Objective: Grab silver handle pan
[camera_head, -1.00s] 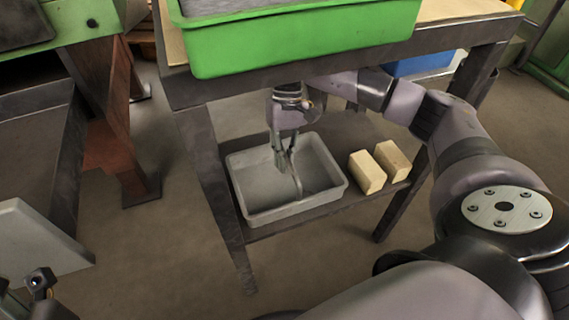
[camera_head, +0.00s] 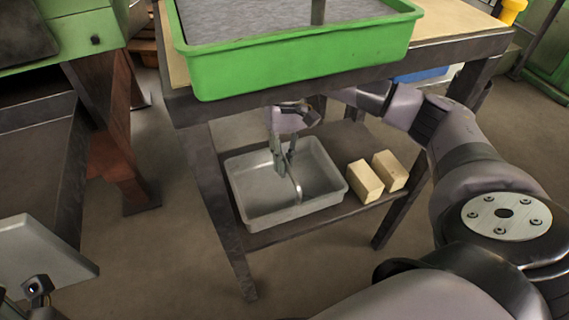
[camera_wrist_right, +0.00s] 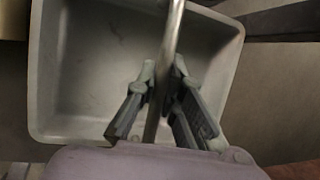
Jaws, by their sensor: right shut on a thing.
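The pan (camera_head: 260,216) is a grey rectangular tray on the lower shelf under the workbench. Its thin curved silver handle (camera_head: 298,188) rises from inside the pan. My right gripper (camera_head: 287,165) reaches down over the pan, its fingers shut on the handle. In the right wrist view the handle (camera_wrist_right: 173,35) runs between the fingers of my right gripper (camera_wrist_right: 163,90), above the pan's grey floor (camera_wrist_right: 92,80). At the lower left of the head view, a dark jointed part (camera_head: 38,288) seems to belong to my left gripper; its fingers are not clear.
Two pale bricks (camera_head: 376,178) lie on the shelf right of the pan. A green tub (camera_head: 300,62) stands on the bench top above. Bench legs (camera_head: 228,225) flank the shelf. A grey plate (camera_head: 40,250) is at the lower left. The floor in front is clear.

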